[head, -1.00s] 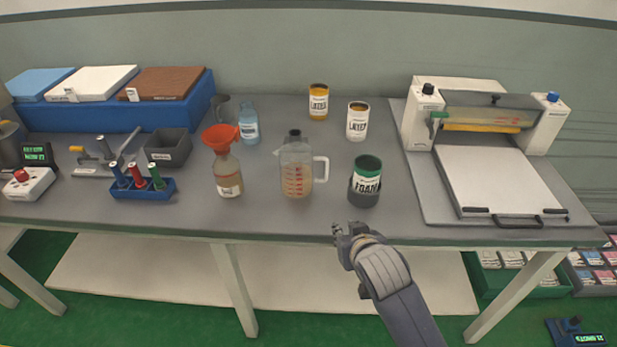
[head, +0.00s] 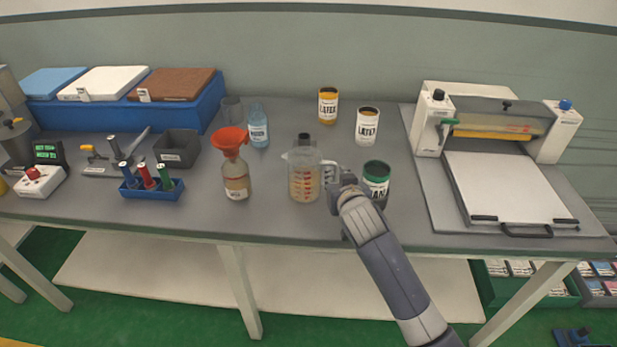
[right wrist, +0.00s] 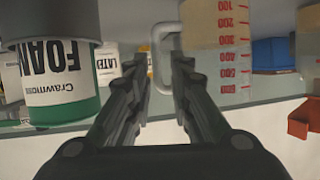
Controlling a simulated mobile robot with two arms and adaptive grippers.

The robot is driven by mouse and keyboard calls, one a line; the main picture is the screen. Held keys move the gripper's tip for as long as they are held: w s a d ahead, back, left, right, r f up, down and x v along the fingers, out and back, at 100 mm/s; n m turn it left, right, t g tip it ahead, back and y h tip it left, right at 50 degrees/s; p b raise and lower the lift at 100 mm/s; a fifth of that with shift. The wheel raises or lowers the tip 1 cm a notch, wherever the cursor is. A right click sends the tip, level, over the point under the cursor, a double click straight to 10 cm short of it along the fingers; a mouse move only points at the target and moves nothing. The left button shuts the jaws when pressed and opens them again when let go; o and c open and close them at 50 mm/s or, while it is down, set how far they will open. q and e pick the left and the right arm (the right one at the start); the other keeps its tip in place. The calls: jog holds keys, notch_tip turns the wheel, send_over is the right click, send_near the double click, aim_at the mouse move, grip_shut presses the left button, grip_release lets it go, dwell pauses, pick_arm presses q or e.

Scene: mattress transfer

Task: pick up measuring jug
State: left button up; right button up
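The measuring jug (head: 304,178) is clear, with red markings and tan contents, and stands upright on the grey workbench. Its handle (head: 331,173) points right in the head view. In the right wrist view the jug body (right wrist: 222,50) is at the upper right, with the handle (right wrist: 157,58) ahead between my fingers. My right gripper (head: 337,183) is beside the handle. Its two fingers (right wrist: 160,80) show apart in the right wrist view, and the handle appears in the gap just beyond their tips; I cannot tell whether they touch it. My left gripper is out of view.
A FOAM can (head: 376,178) stands close to the right of my right gripper, also seen large in the wrist view (right wrist: 60,80). A bottle with an orange funnel (head: 236,180) stands left of the jug. Two LATEX cans (head: 327,104) stand behind. A press (head: 490,140) is at right.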

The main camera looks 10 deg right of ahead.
jog(key=shift+f+p+x, duration=0.1)
jog(key=shift+p+x, duration=0.1)
jog(key=shift+x, duration=1.1)
jog(key=shift+f+p+x, duration=0.15)
jog(key=shift+x, duration=1.15)
jog(key=shift+s+d, duration=0.15)
jog(key=shift+c, duration=0.2)
grip_shut()
jog(key=shift+r, duration=0.15)
